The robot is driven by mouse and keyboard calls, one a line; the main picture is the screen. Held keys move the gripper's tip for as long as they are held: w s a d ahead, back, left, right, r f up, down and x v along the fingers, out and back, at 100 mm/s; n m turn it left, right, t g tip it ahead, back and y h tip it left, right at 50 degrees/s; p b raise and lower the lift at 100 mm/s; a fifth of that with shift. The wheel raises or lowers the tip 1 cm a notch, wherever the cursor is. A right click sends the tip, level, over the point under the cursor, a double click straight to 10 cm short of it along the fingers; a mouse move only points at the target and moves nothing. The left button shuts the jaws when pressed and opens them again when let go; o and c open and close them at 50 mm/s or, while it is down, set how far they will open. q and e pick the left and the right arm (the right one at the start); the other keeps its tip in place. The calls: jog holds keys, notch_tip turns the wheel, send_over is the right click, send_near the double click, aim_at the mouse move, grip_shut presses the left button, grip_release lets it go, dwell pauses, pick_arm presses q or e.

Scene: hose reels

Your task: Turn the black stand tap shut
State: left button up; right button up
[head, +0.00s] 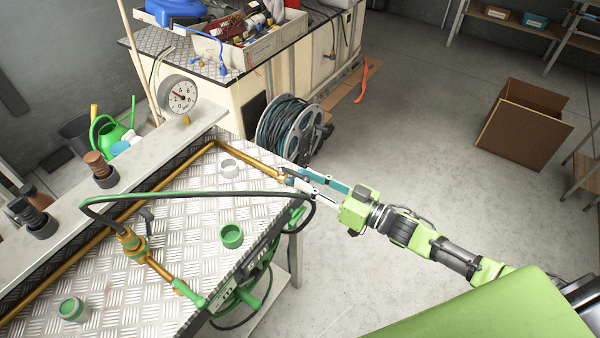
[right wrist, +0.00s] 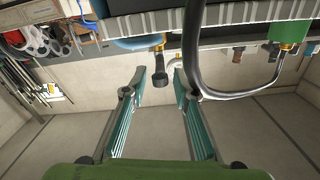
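My right gripper (head: 296,178) reaches in from the right to the far right corner of the tread-plate bench (head: 190,225), at the end of a brass pipe (head: 246,157). In the right wrist view my right gripper (right wrist: 160,88) is open, its two fingers apart. A dark tap-like part (right wrist: 159,66), which looks like the black stand tap, hangs between and just beyond the fingertips. I cannot tell whether they touch it. In the head view the gripper mostly hides this spot. Which way the tap's handle is turned cannot be told. My left gripper is not in view.
A black hose (head: 190,194) arches over the bench and also loops close to the right finger in the right wrist view (right wrist: 199,70). Green and white cups stand on the bench. A hose reel (head: 290,130) stands behind. Floor at right is clear before a cardboard box (head: 525,125).

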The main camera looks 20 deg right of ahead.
aim_at(300, 176)
jog(key=shift+x, duration=1.6)
grip_shut()
